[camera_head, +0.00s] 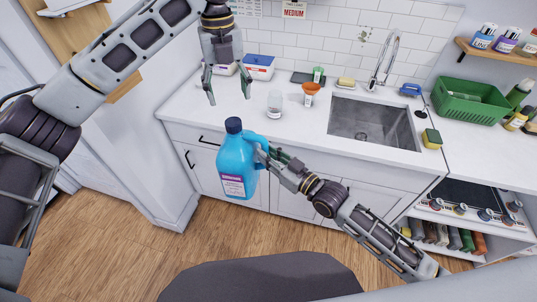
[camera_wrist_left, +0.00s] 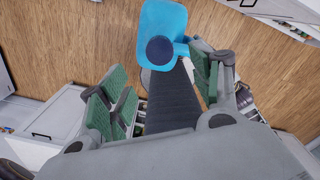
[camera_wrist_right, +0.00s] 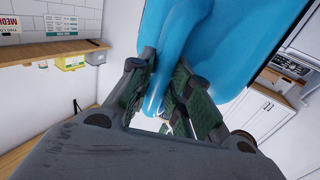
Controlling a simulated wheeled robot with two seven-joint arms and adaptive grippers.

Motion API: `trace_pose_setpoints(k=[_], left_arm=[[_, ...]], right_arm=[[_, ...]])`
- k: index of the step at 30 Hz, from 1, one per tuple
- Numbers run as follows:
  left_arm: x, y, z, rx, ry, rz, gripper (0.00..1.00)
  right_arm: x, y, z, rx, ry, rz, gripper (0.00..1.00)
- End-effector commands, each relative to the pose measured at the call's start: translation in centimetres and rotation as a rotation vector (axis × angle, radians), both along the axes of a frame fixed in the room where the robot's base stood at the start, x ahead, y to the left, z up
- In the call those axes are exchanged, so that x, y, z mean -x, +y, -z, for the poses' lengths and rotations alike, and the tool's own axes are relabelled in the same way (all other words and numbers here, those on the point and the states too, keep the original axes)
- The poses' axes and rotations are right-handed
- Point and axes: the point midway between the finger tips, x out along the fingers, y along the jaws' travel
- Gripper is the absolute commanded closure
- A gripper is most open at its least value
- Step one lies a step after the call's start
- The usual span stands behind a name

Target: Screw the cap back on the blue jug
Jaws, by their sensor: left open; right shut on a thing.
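The blue jug (camera_head: 237,165) is upright in the air in front of the counter's front edge. Its dark blue cap (camera_head: 233,125) sits on its neck; whether it is tight I cannot tell. My right gripper (camera_head: 266,158) is shut on the jug's handle, and the right wrist view shows the fingers around the blue handle (camera_wrist_right: 178,40). My left gripper (camera_head: 227,97) is open and empty, pointing down above the cap and apart from it. The left wrist view shows the cap (camera_wrist_left: 160,49) from above, beyond the open fingers.
The white counter (camera_head: 190,105) behind holds a clear jar (camera_head: 274,105), an orange-topped container (camera_head: 310,93) and a white-and-blue box (camera_head: 259,67). A sink (camera_head: 372,122) and a green basket (camera_head: 468,102) are further right. The air around the jug's left side is free.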

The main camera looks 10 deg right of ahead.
Motion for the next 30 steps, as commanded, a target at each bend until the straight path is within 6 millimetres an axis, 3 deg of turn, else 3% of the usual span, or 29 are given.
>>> trace_pose_setpoints(k=[12,30], left_arm=[[0.0,0.0,-2.1,0.000,0.000,0.000,0.36],[-0.6,-0.1,-1.4,0.020,0.001,-0.036,0.36]], right_arm=[[0.0,0.0,-0.2,-0.003,-0.003,0.000,1.00],[0.0,0.0,-0.2,-0.003,-0.003,0.000,1.00]])
